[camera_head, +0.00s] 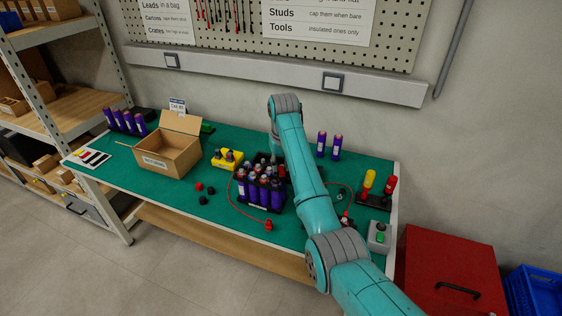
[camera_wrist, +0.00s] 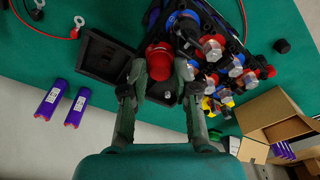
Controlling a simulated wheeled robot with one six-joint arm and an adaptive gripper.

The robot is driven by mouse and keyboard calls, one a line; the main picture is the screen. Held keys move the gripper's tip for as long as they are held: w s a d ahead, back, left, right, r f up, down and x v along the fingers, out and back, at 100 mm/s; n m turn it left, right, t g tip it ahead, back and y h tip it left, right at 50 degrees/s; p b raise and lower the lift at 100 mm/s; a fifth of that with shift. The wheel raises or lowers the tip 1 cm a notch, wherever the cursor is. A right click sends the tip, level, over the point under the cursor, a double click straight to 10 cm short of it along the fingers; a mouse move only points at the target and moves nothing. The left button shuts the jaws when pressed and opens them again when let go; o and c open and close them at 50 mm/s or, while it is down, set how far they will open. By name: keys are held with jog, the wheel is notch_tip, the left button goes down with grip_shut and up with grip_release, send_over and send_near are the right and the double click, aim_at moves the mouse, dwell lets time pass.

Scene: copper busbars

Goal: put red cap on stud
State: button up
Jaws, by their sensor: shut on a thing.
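In the wrist view my gripper (camera_wrist: 159,68) has its two fingers on either side of a rounded red cap (camera_wrist: 158,58) and is shut on it. The cap is beside a cluster of cells whose metal studs (camera_wrist: 212,48) have blue or red rings. The red cap's underside is hidden, so I cannot tell whether it touches a stud. In the head view the block of purple cells (camera_head: 262,190) stands in a black holder on the bench; my arm hides the gripper and the held cap.
The green bench (camera_head: 222,225) also bears an open cardboard box (camera_head: 165,157), a yellow block (camera_head: 227,159), loose red and black caps (camera_head: 203,200), a red lead (camera_head: 240,213), and two separate purple cells (camera_head: 336,147). A black tray (camera_wrist: 103,58) adjoins the cells. The bench's front middle is mostly clear.

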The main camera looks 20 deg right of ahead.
aim_at(281, 168)
jog(key=shift+f, duration=0.4)
dwell(0.3)
jog(key=o, duration=1)
jog(key=shift+r, duration=3)
